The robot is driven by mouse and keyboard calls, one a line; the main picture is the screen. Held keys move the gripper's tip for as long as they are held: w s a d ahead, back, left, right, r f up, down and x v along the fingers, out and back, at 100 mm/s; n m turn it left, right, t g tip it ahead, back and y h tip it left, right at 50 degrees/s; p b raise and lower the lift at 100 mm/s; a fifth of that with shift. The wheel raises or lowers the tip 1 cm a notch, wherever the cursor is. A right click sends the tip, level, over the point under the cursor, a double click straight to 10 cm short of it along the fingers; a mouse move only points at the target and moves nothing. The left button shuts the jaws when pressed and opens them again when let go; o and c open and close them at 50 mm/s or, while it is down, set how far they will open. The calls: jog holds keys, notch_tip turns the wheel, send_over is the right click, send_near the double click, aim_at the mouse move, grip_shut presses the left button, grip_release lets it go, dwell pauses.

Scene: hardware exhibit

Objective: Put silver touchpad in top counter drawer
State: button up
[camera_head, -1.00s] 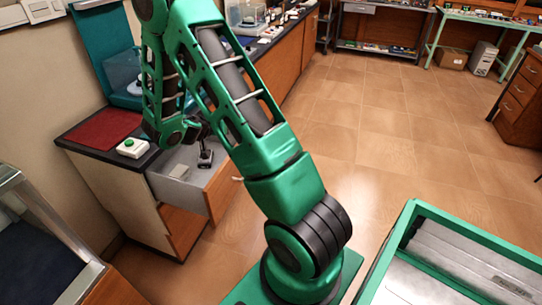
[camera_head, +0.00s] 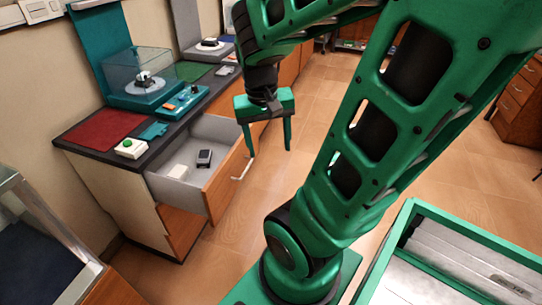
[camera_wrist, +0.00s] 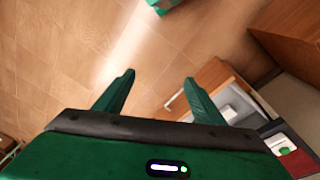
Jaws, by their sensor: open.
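The top counter drawer (camera_head: 222,131) is pulled out from the counter at left. A small dark-and-silver device (camera_head: 204,158), which looks like the silver touchpad, lies inside on the drawer floor. A white block (camera_head: 177,171) lies nearer its front left. My gripper (camera_head: 269,150) is open and empty, pointing down to the right of the drawer, over the floor side of its front panel. In the wrist view the open fingers (camera_wrist: 160,76) have only floor between them, and the drawer (camera_wrist: 215,74) shows at right.
On the counter are a red mat (camera_head: 103,131), a white box with a green button (camera_head: 131,148), a teal pad (camera_head: 153,131) and a clear-covered display (camera_head: 140,75). The drawer handle (camera_head: 242,170) sticks out. Open tiled floor (camera_head: 240,230) lies to the right.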

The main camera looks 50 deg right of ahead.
jog(key=s+a+r+n+y, duration=0.1)
jog(key=s+a+n+y, duration=0.1)
jog(key=s+a, duration=0.2)
jog(key=shift+s+a+r, duration=0.15)
jog(key=shift+s, duration=0.5)
jog(key=shift+w+f, duration=0.25)
jog(key=shift+w, duration=0.35)
